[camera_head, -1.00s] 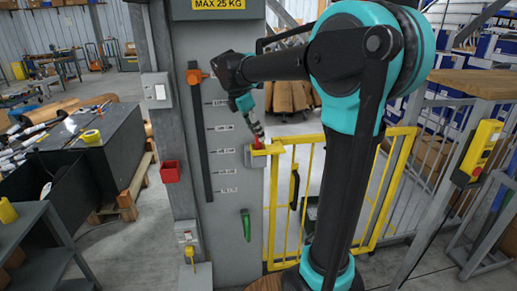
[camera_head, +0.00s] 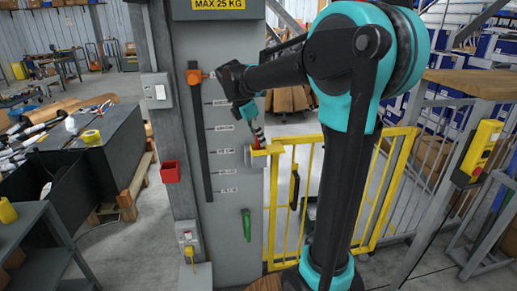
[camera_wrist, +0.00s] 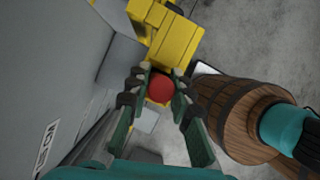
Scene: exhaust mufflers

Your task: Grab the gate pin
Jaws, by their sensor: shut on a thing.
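The gate pin shows as a round red head (camera_wrist: 160,89) in the wrist view, with my gripper's (camera_wrist: 157,97) two dark fingers on either side of it. My gripper is shut on the red head. In the head view the gripper (camera_head: 257,136) points down at the yellow latch bracket (camera_head: 266,150) at the gate's upper left corner. Only a little red of the pin (camera_head: 256,144) shows there; its shaft is hidden. The yellow gate (camera_head: 310,200) stands beside the grey column.
A grey column (camera_head: 225,170) with a black slotted strip (camera_head: 200,140) stands left of the gripper. A green handle (camera_head: 246,225) and a red box (camera_head: 171,172) are mounted near it.

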